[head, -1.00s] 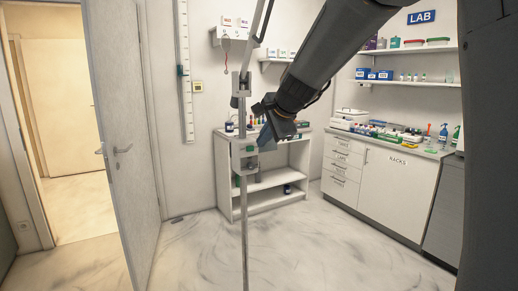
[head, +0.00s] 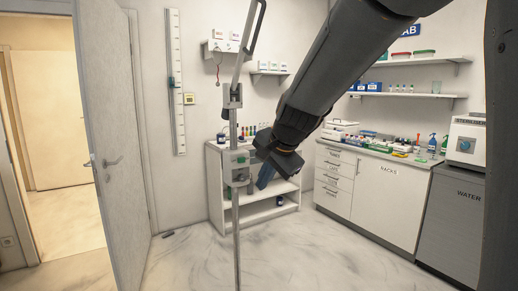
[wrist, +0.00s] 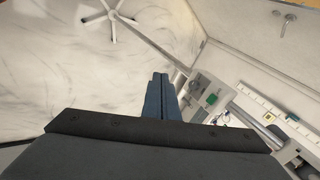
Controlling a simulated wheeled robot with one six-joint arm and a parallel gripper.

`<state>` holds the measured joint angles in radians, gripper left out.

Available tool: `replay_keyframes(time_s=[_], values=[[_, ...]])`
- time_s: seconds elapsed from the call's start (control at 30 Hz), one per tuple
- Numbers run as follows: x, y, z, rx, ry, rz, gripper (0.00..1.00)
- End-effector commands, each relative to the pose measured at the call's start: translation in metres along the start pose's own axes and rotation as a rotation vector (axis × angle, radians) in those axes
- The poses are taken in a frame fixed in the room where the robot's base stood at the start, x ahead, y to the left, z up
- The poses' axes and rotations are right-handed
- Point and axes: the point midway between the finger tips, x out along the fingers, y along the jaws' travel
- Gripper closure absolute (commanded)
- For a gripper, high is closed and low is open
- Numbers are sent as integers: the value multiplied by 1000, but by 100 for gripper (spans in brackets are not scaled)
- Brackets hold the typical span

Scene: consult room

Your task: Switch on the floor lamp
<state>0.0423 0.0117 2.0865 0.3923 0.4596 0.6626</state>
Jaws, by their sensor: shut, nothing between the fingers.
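The floor lamp's thin grey pole (head: 236,205) stands upright in the middle of the head view, with joints and an arm at its top. A pale box with a small green part (head: 242,159) sits on the pole; the box with its green part (wrist: 211,99) also shows in the wrist view, right of my fingers. My gripper (head: 264,182) is shut and empty, just right of the box and pointing down. Its blue fingertips (wrist: 160,78) show in the wrist view, apart from the green part. The lamp's spoked base (wrist: 112,16) is on the floor. The lamp's head is out of view.
A white open shelf unit (head: 212,185) stands behind the lamp. A counter with drawers (head: 335,183) and lab items is on the right. An open door (head: 110,130) is on the left.

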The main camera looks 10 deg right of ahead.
Motion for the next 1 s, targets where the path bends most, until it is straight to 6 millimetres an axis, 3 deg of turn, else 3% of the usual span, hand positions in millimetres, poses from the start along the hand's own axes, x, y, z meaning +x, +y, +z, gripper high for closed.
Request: replay_keyframes(time_s=[0.03, 0.2, 0.3, 0.4, 0.53, 1.0], values=[[16, 44, 22, -123, -33, 78, 100], [37, 176, 85, -579, -188, 282, 100], [36, 234, 112, -790, -287, 352, 100], [31, 270, 129, -925, -359, 387, 100], [28, 287, 138, -993, -396, 400, 100], [28, 286, 138, -992, -395, 399, 100]])
